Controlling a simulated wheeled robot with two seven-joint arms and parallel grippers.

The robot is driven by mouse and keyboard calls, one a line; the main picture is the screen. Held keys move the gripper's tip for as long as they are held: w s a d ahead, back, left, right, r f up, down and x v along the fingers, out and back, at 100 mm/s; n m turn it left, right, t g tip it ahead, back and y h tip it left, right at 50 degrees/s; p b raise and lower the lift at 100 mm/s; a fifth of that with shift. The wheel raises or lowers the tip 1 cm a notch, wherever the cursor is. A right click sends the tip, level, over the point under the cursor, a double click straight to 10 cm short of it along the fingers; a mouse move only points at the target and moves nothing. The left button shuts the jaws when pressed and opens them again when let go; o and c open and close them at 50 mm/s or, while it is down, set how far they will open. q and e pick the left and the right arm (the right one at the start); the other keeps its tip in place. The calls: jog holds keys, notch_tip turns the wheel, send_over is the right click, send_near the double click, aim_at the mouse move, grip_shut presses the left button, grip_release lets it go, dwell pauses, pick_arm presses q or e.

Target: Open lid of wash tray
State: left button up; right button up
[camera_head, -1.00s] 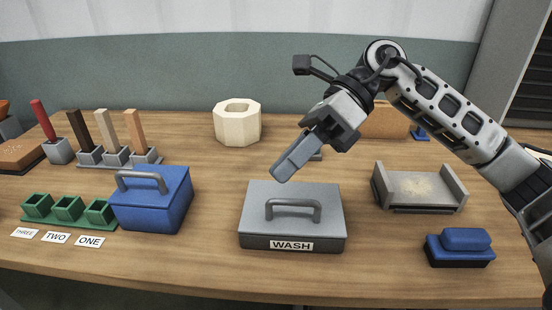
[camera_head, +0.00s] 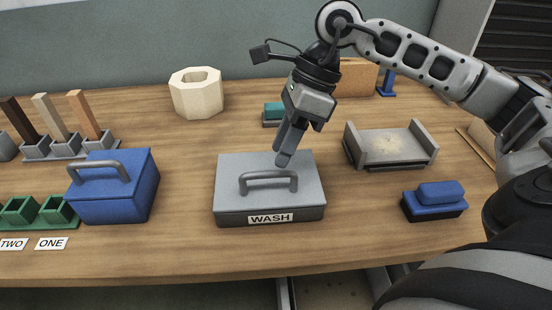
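The wash tray (camera_head: 230,212) is a grey box with a "WASH" label on its front, standing on the wooden table. Its flat grey lid (camera_head: 235,167) is on, with a dark grey arched handle (camera_head: 268,176) on top. My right gripper (camera_head: 282,160) points down over the back right part of the lid, just behind the handle and apart from it. Its fingers look close together from this angle, and the gap between them is hard to see. My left gripper is not in view.
A blue box with a handle (camera_head: 112,190) stands left of the tray. A grey cradle (camera_head: 391,147) and a blue block (camera_head: 434,200) are to the right. A cream octagonal pot (camera_head: 196,93) and a teal block (camera_head: 273,113) are behind. Table in front is clear.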

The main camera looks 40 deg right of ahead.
jog(key=shift+x, duration=1.85)
grip_shut()
jog(key=shift+r, duration=0.1)
